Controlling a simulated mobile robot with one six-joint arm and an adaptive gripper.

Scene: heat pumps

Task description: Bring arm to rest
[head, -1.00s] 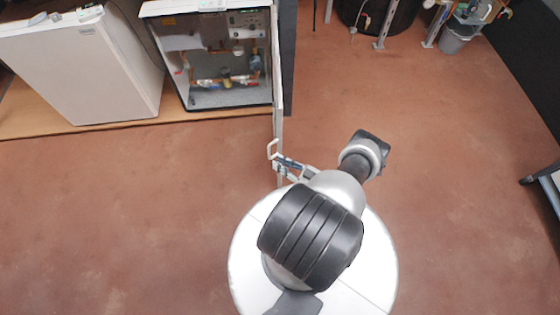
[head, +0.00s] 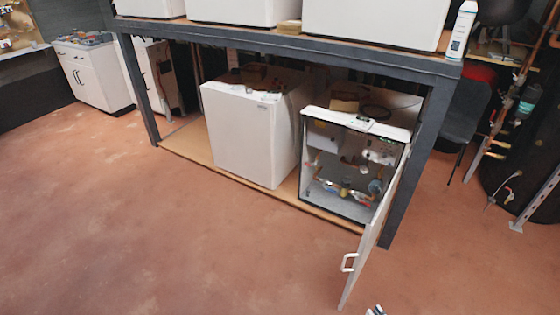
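Only a small piece of my gripper (head: 376,311) shows at the bottom edge of the head view; the rest of it and my arm are out of the picture. It appears just right of the lower end of an open white cabinet door (head: 372,235). A gap shows between the two in the picture. The white handle (head: 348,262) on the door shows clear, with nothing on it. I cannot tell whether my gripper is open or shut.
The door belongs to an open heat pump unit (head: 315,188) with pipes inside, under a dark-framed bench (head: 270,40). A closed white unit (head: 240,135) stands to its left. A dark chair (head: 462,125) is at the right. The red-brown floor (head: 150,240) is clear at left and front.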

